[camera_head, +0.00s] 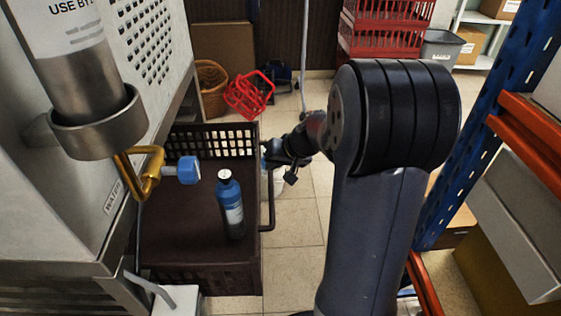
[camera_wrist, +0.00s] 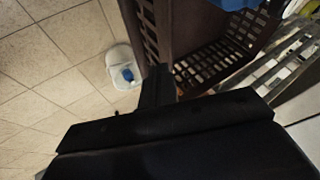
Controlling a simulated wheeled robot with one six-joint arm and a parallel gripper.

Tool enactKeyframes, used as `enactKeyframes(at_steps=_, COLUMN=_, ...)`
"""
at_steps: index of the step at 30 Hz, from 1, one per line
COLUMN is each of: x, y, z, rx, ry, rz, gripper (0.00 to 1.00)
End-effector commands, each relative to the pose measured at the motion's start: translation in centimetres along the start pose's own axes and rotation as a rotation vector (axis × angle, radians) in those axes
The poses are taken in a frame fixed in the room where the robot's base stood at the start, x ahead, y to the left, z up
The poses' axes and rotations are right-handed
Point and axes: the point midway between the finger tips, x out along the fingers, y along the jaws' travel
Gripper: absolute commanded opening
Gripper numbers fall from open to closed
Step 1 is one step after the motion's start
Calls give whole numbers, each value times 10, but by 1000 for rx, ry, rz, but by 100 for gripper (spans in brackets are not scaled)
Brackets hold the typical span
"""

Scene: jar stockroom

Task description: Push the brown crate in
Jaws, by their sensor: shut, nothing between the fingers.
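My gripper (camera_head: 275,158) is by the crate's far right corner, partly hidden behind my arm. In the wrist view the crate's slotted wall (camera_wrist: 215,68) is just beyond my shut, empty gripper (camera_wrist: 155,88). I cannot tell whether they touch.
The steel machine (camera_head: 60,195) with a blue-handled valve (camera_head: 186,170) overhangs the crate's left side. A white bucket (camera_wrist: 122,66) stands on the tiled floor near the gripper. Blue-and-orange racking (camera_head: 460,150) lines the right. Red baskets (camera_head: 248,95) lie at the back. Floor between is clear.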

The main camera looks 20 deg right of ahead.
Motion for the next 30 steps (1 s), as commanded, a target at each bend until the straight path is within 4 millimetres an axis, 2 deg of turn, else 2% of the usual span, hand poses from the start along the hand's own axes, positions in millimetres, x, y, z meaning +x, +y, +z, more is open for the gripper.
enactKeyframes(at_steps=1, x=12, y=1, z=1, rx=0, ry=-1, rz=0, gripper=0)
enactKeyframes(at_steps=3, x=21, y=0, z=2, rx=0, ry=-3, rz=-1, gripper=0)
enactKeyframes(at_steps=8, x=35, y=0, z=1, rx=0, ry=-1, rz=0, gripper=0)
enactKeyframes(at_steps=23, x=38, y=-1, z=0, rx=0, ry=0, rz=0, gripper=0)
enactKeyframes(at_steps=30, x=46, y=-16, z=0, rx=-3, ry=-1, rz=-1, gripper=0)
